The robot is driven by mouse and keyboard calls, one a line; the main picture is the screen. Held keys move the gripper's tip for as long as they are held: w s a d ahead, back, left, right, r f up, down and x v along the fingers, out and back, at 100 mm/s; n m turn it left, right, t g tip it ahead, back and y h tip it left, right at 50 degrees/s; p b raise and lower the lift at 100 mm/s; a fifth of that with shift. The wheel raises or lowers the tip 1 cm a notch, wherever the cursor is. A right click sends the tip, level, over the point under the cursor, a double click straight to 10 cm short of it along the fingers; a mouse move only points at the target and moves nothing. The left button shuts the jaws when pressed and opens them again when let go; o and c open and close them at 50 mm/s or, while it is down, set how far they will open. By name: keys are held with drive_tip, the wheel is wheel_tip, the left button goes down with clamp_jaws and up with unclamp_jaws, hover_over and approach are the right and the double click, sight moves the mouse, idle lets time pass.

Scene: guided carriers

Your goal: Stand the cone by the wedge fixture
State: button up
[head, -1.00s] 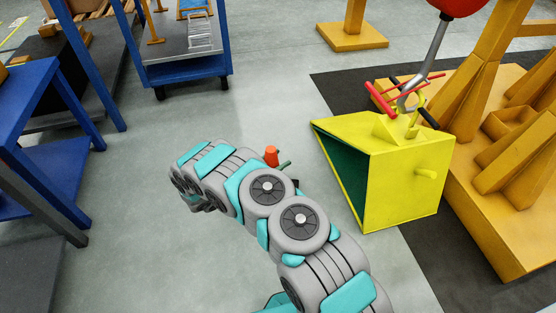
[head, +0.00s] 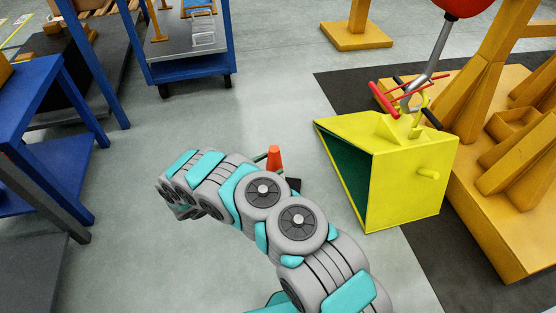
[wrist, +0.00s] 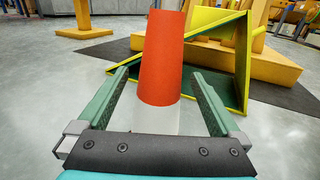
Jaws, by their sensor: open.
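The orange-red cone (head: 274,158) stands upright on the floor just behind my arm in the head view. In the wrist view the cone (wrist: 161,60) rises between the two green fingers of my open gripper (wrist: 158,75), with a gap on each side. A pale band shows below its red part, and its foot is hidden behind the gripper body. The yellow-green wedge fixture (head: 405,185) stands on the floor to the right of the cone, its dark hollow side facing left. In the wrist view the wedge fixture (wrist: 232,58) is behind and right of the cone.
A large orange-yellow frame (head: 490,180) on a dark mat (head: 335,85) stands beyond the wedge. A red-handled clamp (head: 400,98) sits above the wedge's top. A blue cart (head: 190,65) and a blue table (head: 45,160) are at left. The floor between is clear.

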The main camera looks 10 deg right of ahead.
drive_tip(key=v, duration=0.6)
drive_tip(key=shift+a, duration=0.25)
idle(1.1)
